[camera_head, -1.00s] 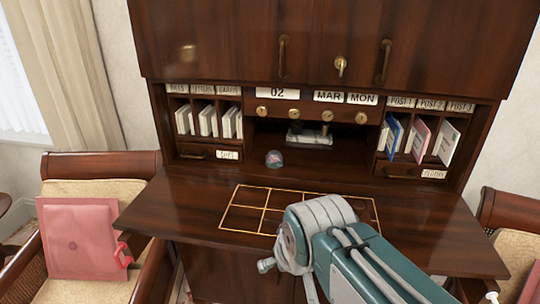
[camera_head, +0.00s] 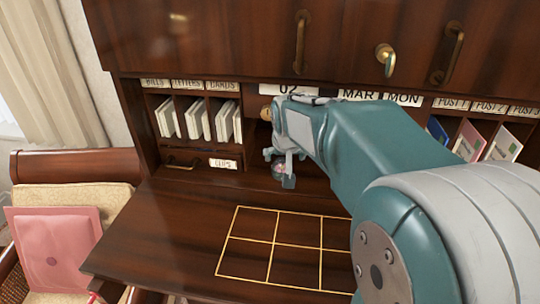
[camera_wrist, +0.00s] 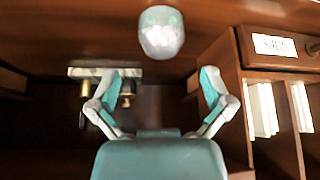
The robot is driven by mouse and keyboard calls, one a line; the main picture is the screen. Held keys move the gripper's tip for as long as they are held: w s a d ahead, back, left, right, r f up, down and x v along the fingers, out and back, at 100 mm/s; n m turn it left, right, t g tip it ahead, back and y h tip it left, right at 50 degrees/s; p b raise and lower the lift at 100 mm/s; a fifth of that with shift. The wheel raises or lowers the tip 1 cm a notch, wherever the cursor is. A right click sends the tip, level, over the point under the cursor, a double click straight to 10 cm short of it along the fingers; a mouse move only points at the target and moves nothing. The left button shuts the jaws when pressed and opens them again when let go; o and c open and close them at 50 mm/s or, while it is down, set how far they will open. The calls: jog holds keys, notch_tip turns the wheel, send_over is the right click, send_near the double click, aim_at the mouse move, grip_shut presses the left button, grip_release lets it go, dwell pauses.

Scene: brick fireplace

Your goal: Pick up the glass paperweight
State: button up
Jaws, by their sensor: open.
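The glass paperweight (camera_head: 278,171) is a small clear dome with pinkish colour inside, on the desk near the cubbies. My gripper (camera_head: 280,164) is beside it in the head view and partly covers it. In the wrist view the paperweight (camera_wrist: 161,32) is at the top centre, beyond the fingertips. My gripper (camera_wrist: 168,75) has its two fingers spread wide there, with nothing between them.
Letter cubbies (camera_head: 205,120) stand left of my gripper, with a clips drawer (camera_head: 222,163) below. An inkstand (camera_wrist: 105,73) with brass pieces shows in the wrist view. The gold-lined grid (camera_head: 270,245) on the desk is bare where visible. Cabinet doors (camera_head: 220,40) overhang above.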

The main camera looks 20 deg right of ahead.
aim_at(282, 163)
jog(key=shift+w+d+f, duration=0.2)
jog(key=shift+w+d, duration=0.1)
jog(key=shift+w, duration=0.2)
jog(key=x, duration=0.7)
jog(key=shift+a+f, duration=0.1)
jog(key=shift+a, duration=0.05)
jog(key=c, duration=1.1)
